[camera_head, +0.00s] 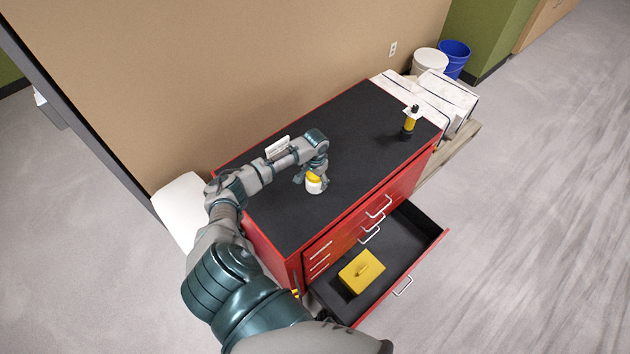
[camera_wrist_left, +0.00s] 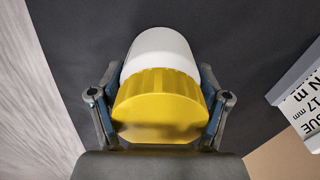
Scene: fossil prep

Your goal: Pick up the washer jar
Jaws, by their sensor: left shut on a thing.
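The washer jar (camera_head: 313,186) is a small white jar with a yellow lid, on or just above the black top of the red cabinet. In the left wrist view the jar (camera_wrist_left: 160,98) fills the middle, lid nearest the camera. My left gripper (camera_head: 312,180) reaches down over it from the left. In the wrist view the two fingers of the left gripper (camera_wrist_left: 160,110) press on either side of the yellow lid. I cannot tell whether the jar's base touches the cabinet top. My right gripper is not in view.
The red cabinet (camera_head: 345,222) has an open lower drawer holding a yellow box (camera_head: 361,271). A yellow and black bottle (camera_head: 409,122) stands at the top's far right. A white sign (camera_head: 277,147) stands behind my left arm. The right half of the black top is mostly clear.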

